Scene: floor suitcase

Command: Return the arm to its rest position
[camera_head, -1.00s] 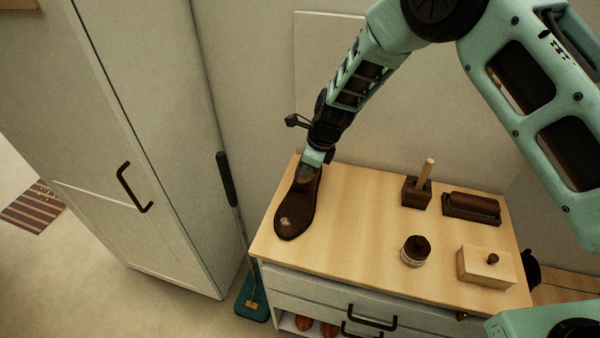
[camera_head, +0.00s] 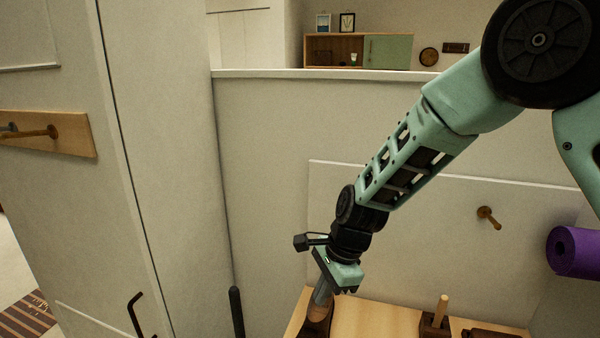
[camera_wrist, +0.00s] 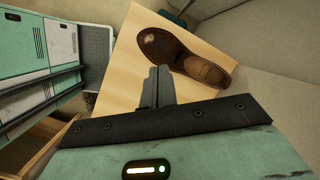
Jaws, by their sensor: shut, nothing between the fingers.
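My gripper (camera_head: 322,294) is at the lower middle of the head view, at the end of my pale green arm, pointing down over the cabinet's left end. In the wrist view its two grey fingers (camera_wrist: 157,88) are together with nothing between them. A dark brown shoe (camera_head: 317,322) is partly cut off by the bottom edge of the head view. The wrist view shows it lying on the wooden top (camera_wrist: 122,70), with a pale patch on its toe (camera_wrist: 185,52). The fingertips are near the shoe; whether they touch it I cannot tell.
A wooden block with an upright peg (camera_head: 437,318) stands on the cabinet top (camera_head: 385,318) to the right. A wall hook (camera_head: 489,217) and a purple roll (camera_head: 574,252) are further right. The air above the top looks free.

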